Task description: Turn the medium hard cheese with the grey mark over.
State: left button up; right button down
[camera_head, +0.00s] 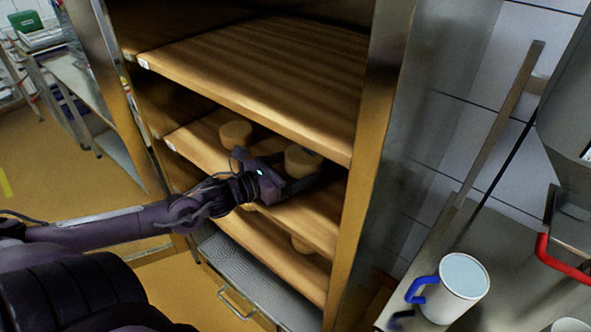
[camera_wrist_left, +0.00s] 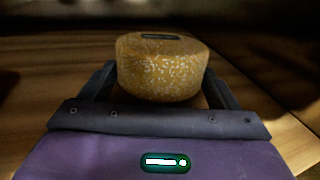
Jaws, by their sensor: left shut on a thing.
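A round, mottled yellow-brown cheese (camera_head: 302,161) stands on the middle wooden shelf (camera_head: 188,142) of the rack. In the left wrist view the cheese (camera_wrist_left: 161,76) is upright, with a dark grey mark (camera_wrist_left: 160,36) on its top face. My left gripper (camera_head: 297,172) reaches into the shelf and is shut on this cheese, one finger on each side. The cheese's underside and far side are hidden. Whether it touches the shelf is hard to tell. My right gripper is not in view.
Another cheese (camera_head: 236,133) stands to the left on the same shelf. A cheese (camera_head: 301,244) shows on the shelf below. The upper shelf (camera_head: 255,65) lies close above and looks bare. A white jug (camera_head: 462,285) stands on the counter at right.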

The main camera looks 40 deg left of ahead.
aim_at(287, 171)
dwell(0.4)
pick_arm(q)
jog(key=o, duration=0.9)
jog(key=shift+c, duration=0.2)
jog(key=shift+s, duration=0.1)
jog(key=shift+s+a+r+p, duration=0.1)
jog(key=shift+s+a+p, duration=0.15)
jog(key=shift+p, duration=0.4)
jog(key=shift+p+v, duration=1.15)
jog(key=shift+p, duration=0.1)
jog(key=shift+p+v, duration=1.65)
jog(key=shift+v, duration=0.05)
jog(key=shift+s+f, duration=0.3)
